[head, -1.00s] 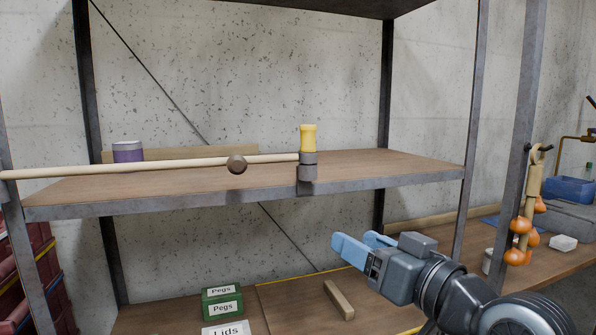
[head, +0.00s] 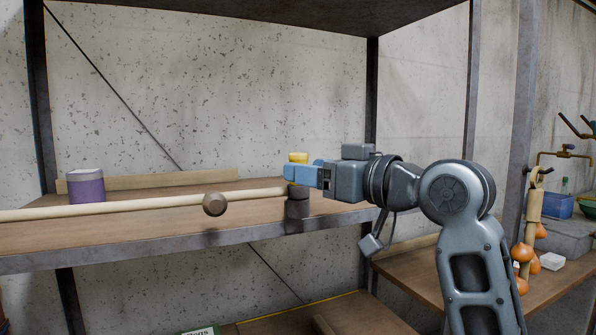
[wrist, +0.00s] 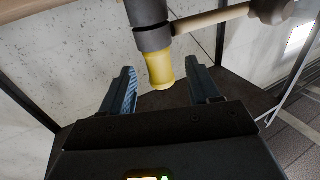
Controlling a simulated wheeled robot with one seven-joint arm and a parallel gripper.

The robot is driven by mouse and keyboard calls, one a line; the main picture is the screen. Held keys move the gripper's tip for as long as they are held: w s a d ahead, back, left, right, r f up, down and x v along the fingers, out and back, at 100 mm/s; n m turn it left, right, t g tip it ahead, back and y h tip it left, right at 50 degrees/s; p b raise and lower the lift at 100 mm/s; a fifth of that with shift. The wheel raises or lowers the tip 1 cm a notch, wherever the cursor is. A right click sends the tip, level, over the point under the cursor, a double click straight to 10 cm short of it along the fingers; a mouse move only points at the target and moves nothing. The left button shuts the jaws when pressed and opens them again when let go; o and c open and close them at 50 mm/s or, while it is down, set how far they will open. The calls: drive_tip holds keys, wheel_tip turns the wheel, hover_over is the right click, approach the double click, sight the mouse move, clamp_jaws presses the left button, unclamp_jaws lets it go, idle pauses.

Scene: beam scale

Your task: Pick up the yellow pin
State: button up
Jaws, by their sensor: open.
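The yellow pin (head: 298,158) stands upright in a dark grey cup (head: 297,208) at the right end of the pale beam (head: 120,209). My gripper (head: 290,174) is level with the pin in the head view, and its blue fingers cover the pin's middle. In the wrist view the pin (wrist: 160,70) shows between and beyond the two open fingers (wrist: 160,86), with the grey cup (wrist: 152,36) at its other end. The fingers are apart, with gaps on both sides of the pin. Whether either finger touches it, I cannot tell.
A purple jar (head: 86,187) stands on the shelf (head: 150,236) behind the beam. A brown knob (head: 214,204) sits on the beam. A metal post (head: 472,80) rises behind my arm. Orange bulbs (head: 522,252) hang at the right.

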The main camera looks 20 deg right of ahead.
drive_tip(key=shift+x, duration=1.75)
drive_tip(key=c, duration=1)
